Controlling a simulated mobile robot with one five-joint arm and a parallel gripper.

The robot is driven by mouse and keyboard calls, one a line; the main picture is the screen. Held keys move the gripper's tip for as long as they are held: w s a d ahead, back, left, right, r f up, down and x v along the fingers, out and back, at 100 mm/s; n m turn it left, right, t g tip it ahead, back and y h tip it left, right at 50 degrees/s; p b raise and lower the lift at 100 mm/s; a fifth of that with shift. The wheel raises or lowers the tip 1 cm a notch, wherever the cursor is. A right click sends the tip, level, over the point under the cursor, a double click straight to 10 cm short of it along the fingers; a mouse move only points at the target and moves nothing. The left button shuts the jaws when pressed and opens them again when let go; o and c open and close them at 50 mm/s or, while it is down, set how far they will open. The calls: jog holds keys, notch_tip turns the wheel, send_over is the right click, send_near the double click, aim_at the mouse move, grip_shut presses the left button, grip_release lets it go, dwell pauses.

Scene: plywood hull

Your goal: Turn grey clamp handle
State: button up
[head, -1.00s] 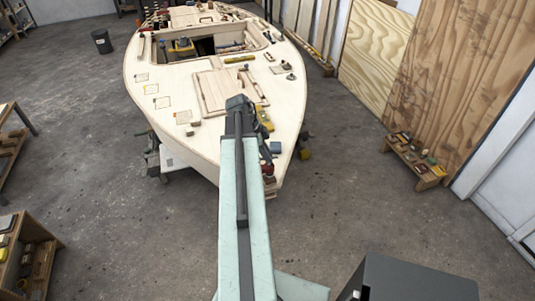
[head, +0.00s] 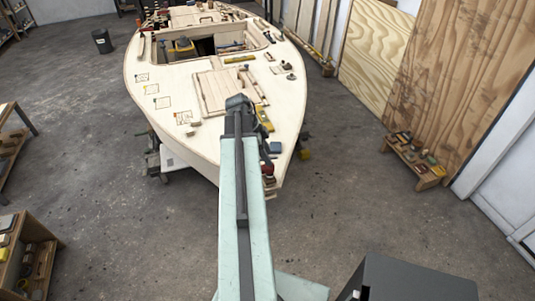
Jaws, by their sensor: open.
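The pale plywood hull (head: 180,78) stands ahead of me, its bow toward me. My pale green and dark arm reaches over the bow deck, and its dark far section folds down on the right side. My gripper (head: 266,158) is small and dark, low by the right side of the bow, mostly hidden by the arm; it is open. A small red part (head: 268,169) shows close to it at the bow edge. I cannot make out a grey clamp handle for certain, nor whether the gripper touches anything.
A yellow tool (head: 264,120) and a blue block (head: 275,147) lie on the deck right of my arm. A hatch panel (head: 213,92) lies behind its end. A low bench (head: 415,163) with blocks stands at right, shelves (head: 32,255) at left.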

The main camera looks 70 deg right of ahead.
jog(key=p+v, duration=0.6)
jog(key=v, duration=0.1)
jog(key=shift+d+r, duration=0.1)
jog(key=shift+r, duration=0.1)
jog(key=shift+w+f, duration=0.1)
